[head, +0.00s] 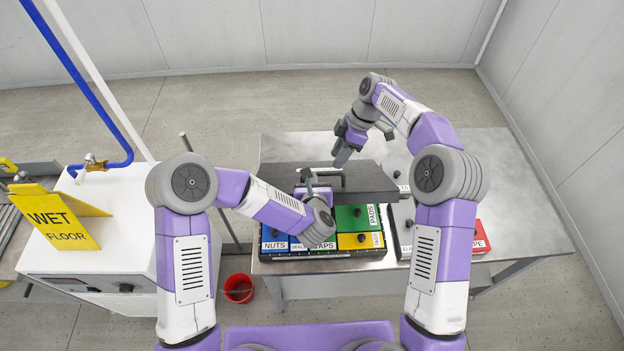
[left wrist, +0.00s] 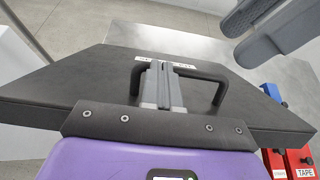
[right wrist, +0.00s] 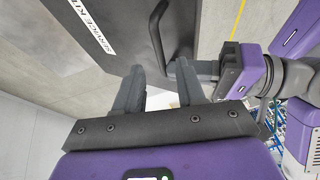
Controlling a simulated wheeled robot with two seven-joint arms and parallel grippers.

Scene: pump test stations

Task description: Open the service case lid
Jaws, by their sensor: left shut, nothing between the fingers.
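The service case (head: 264,256) stands on the metal table with its coloured compartments showing at the front. Its dark grey lid (head: 372,180) is raised off these compartments; its exact angle is hard to tell. The lid has a black handle (left wrist: 221,88) and a white label. My left gripper (head: 308,178) is shut and empty, its fingers (left wrist: 161,84) at the handle between its two posts; whether they touch it is unclear. My right gripper (head: 345,155) is open and empty above the lid's far side. In the right wrist view the lid (right wrist: 125,30) lies just beyond its fingers (right wrist: 160,88).
The table (head: 510,190) is clear at the far right. A white cabinet (head: 120,240) with a yellow wet floor sign (head: 62,215) stands left. A red bucket (head: 238,288) is on the floor.

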